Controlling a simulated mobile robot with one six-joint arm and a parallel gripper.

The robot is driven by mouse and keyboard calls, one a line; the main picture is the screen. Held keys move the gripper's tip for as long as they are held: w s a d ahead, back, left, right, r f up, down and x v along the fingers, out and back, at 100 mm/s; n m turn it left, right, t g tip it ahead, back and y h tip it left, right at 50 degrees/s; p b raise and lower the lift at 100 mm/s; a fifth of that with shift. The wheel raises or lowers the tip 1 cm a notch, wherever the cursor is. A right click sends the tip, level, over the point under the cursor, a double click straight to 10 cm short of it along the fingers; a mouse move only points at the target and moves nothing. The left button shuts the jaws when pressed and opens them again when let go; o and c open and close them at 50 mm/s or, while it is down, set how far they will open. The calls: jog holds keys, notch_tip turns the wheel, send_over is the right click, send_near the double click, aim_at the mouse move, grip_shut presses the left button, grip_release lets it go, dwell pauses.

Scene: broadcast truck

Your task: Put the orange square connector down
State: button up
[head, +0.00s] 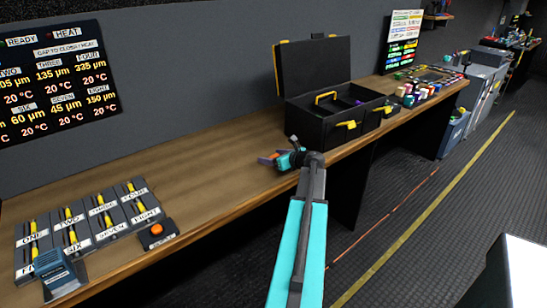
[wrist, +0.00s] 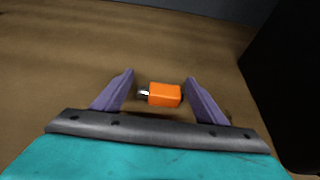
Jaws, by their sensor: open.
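The orange square connector (wrist: 165,95) shows in the wrist view as a small orange block with a short metal tip at its left end. It lies between the two purple fingers of my gripper (wrist: 160,92), with a narrow gap to each, over the wooden bench top. I cannot tell for certain whether it touches the wood. In the head view my gripper (head: 268,160) is over the front part of the bench, left of the black toolbox, and is open. The connector is hidden in the head view.
The open black toolbox (head: 318,128) stands right of my gripper; its dark side also shows in the wrist view (wrist: 285,85). The wooden bench (head: 200,160) is clear to the left. Numbered blocks (head: 90,222) and an orange-button box (head: 157,233) stand at the bench's near left end.

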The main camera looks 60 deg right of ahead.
jog(key=b+v, duration=0.1)
jog(key=v, duration=1.1)
jog(key=shift+r, duration=0.2)
dwell(0.6)
